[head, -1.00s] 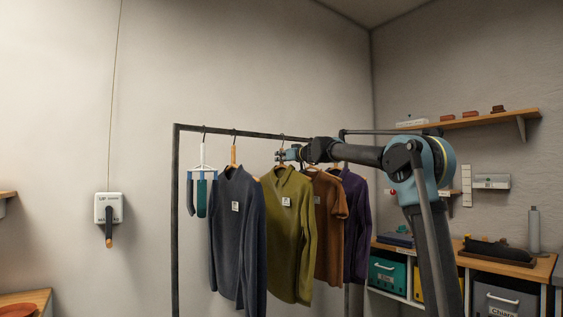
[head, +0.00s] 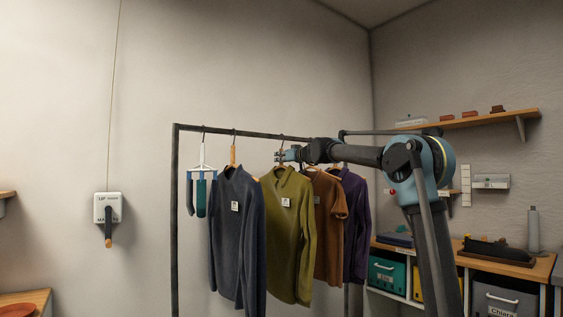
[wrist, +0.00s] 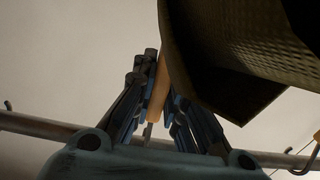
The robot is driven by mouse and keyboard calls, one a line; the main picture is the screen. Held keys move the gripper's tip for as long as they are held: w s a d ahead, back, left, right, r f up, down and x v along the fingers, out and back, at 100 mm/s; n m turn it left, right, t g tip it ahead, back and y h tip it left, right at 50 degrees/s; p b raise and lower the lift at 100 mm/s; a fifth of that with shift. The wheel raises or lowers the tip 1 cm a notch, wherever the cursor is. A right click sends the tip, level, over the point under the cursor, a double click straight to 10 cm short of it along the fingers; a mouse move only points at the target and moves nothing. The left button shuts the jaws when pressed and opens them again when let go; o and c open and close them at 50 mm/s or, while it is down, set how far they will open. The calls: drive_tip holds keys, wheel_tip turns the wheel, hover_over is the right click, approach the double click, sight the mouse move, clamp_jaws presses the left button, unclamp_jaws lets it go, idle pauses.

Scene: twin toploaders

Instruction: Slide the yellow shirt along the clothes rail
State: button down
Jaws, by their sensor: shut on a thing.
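The yellow shirt (head: 289,240), olive-yellow with a white tag on its chest, hangs on a hanger from the clothes rail (head: 215,129). It hangs between a dark blue-grey shirt on the left and an orange-brown shirt on the right. My gripper (head: 283,155) is at the top of the yellow shirt, just under the rail. In the wrist view my gripper (wrist: 155,95) is shut on the wooden hanger (wrist: 157,88) of the yellow shirt. The shirt's cloth (wrist: 225,50) fills the upper right there, and the rail (wrist: 40,125) crosses behind the fingers.
The dark blue-grey shirt (head: 237,235) hangs close on the left, with a small hanger holding socks (head: 201,195) beyond it. The brown shirt (head: 329,225) and a purple shirt (head: 355,220) hang close on the right. A shelf (head: 480,119) and cabinet (head: 510,262) stand at right.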

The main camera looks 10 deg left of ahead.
drive_tip(key=c, duration=1.5)
unclamp_jaws()
drive_tip(key=shift+c, duration=0.2)
hover_over(297, 171)
drive_tip(key=w, duration=0.1)
drive_tip(key=shift+w+a+f, duration=0.1)
drive_tip(key=shift+w+a, duration=0.05)
drive_tip(key=shift+w, duration=0.05)
drive_tip(key=v, duration=1)
